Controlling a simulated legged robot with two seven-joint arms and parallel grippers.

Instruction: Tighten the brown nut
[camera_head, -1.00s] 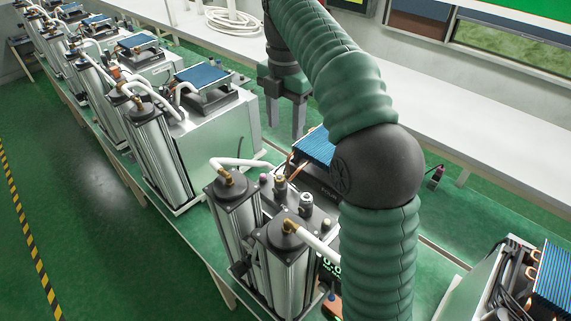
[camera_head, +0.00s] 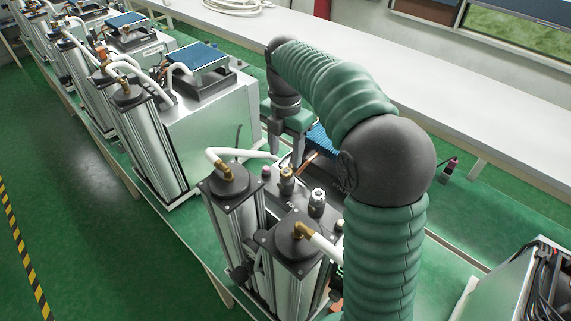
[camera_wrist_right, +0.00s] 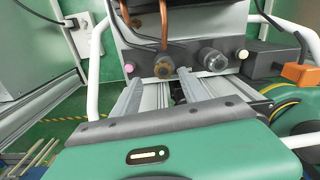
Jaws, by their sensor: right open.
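The brown nut (camera_head: 287,174) sits on the top of the black-and-silver machine, between a pink knob (camera_head: 267,170) and a silver fitting (camera_head: 317,202). In the right wrist view the brown nut (camera_wrist_right: 165,68) lies just beyond my fingertips, roughly in line with the gap between them. My right gripper (camera_head: 285,152) is open and empty, pointing down behind the nut in the head view. Its two grey fingers also show in the right wrist view (camera_wrist_right: 158,78), apart. I cannot tell whether a finger touches the nut. My left gripper is not in view.
Two silver columns (camera_head: 231,228) with black caps and white hoses stand in front of the nut. Copper pipes (camera_wrist_right: 163,22) run down close behind it. A neighbouring machine (camera_head: 205,120) stands to the left. The white bench (camera_head: 350,75) behind is mostly clear.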

